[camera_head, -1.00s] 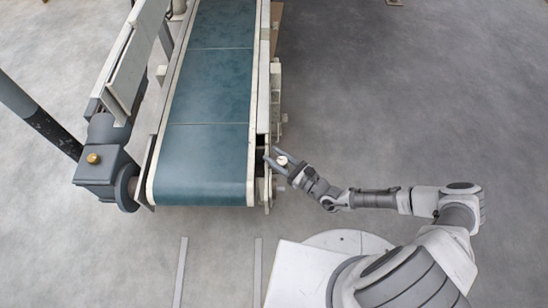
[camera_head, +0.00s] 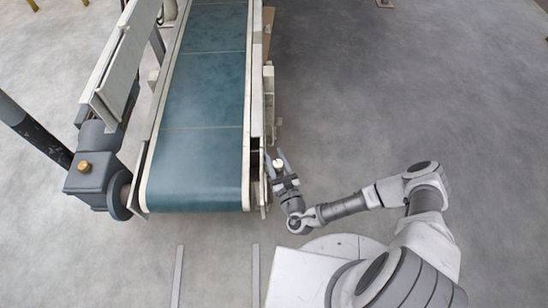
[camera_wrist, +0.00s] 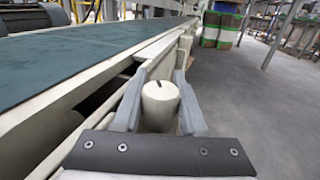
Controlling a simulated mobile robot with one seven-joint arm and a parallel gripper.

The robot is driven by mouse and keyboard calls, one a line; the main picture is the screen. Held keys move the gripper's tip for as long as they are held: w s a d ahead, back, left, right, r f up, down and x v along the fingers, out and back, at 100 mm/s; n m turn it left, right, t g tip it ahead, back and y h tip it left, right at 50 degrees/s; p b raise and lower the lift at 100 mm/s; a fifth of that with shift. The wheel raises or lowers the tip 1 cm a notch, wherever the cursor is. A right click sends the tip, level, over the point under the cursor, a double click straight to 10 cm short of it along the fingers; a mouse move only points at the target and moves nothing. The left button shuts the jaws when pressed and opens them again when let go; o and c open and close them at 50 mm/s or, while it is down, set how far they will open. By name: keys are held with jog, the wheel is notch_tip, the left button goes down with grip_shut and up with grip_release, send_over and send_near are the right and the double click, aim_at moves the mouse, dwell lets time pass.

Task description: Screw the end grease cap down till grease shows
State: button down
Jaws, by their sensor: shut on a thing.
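The end grease cap (camera_wrist: 160,102) is a pale, cream-coloured cylinder with a short dark mark on its top face. In the wrist view it stands between the two grey fingers of my gripper (camera_wrist: 158,100), which are shut on it. In the head view my gripper (camera_head: 278,163) is at the right side of the conveyor's near end, and the cap (camera_head: 279,162) shows as a small pale spot between the fingers. The cap's lower part is hidden, and I see no grease.
The conveyor's teal belt (camera_head: 200,130) and pale side frame (camera_wrist: 110,75) run along the left of my gripper. A grey motor with a gearbox (camera_head: 90,175) is on the belt's far left side. Open floor (camera_head: 400,90) lies to the right. Stacked drums (camera_wrist: 220,25) stand in the distance.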

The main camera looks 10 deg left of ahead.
dwell(0.4)
jog(key=shift+c, duration=2.3)
grip_release()
jog(key=shift+d, duration=0.1)
